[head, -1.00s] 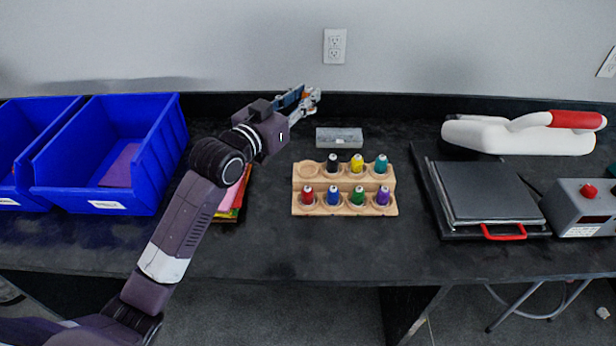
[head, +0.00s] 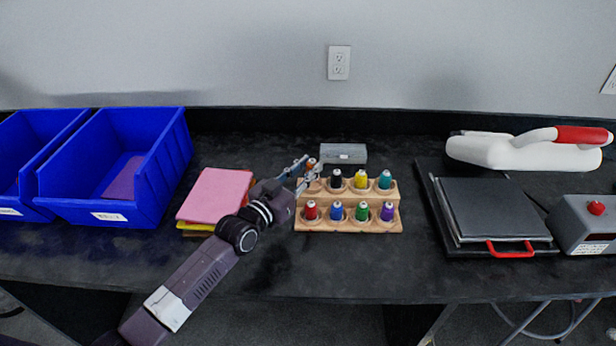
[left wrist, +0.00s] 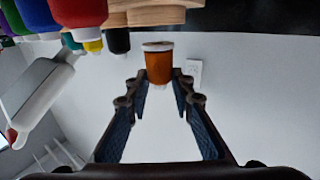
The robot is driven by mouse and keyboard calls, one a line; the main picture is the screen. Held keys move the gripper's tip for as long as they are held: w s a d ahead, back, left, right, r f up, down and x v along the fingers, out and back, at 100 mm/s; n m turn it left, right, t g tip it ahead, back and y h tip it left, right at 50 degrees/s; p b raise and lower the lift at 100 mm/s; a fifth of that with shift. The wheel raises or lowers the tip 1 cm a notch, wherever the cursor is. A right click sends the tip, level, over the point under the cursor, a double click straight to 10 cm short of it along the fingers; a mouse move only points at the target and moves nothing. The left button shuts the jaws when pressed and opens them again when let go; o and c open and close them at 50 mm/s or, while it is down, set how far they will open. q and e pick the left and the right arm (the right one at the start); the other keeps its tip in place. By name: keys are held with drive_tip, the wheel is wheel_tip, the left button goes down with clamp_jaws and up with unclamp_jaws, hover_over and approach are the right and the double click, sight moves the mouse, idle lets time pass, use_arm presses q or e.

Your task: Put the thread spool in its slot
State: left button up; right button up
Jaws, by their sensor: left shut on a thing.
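An orange thread spool (head: 311,163) is held between the fingertips of my left gripper (head: 309,174). The spool also shows in the left wrist view (left wrist: 158,66), with its pale flange toward the rack and a gap between them. The wooden spool rack (head: 347,225) stands on the table with two stepped rows. My left gripper is at the rack's back left corner, by the leftmost back slot, which the fingers mostly hide. Black, yellow and teal spools fill the rest of the back row; red, blue, green and purple ones stand in front. My right gripper is not in view.
A grey box (head: 343,154) lies behind the rack. Pink and yellow sheets (head: 214,195) are stacked to the left, beside a blue bin (head: 150,190). A flat grey plate machine (head: 487,210) is to the right. The table in front of the rack is clear.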

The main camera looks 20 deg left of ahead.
use_arm(q)
drive_tip(key=shift+f, duration=1.45)
drive_tip(key=shift+f+b, duration=0.35)
drive_tip(key=shift+b, duration=0.05)
drive_tip(key=o, duration=1)
drive_tip(key=shift+c, duration=0.2)
drive_tip(key=shift+o, duration=0.2)
drive_tip(key=shift+r, duration=0.1)
drive_tip(key=shift+r, duration=0.1)
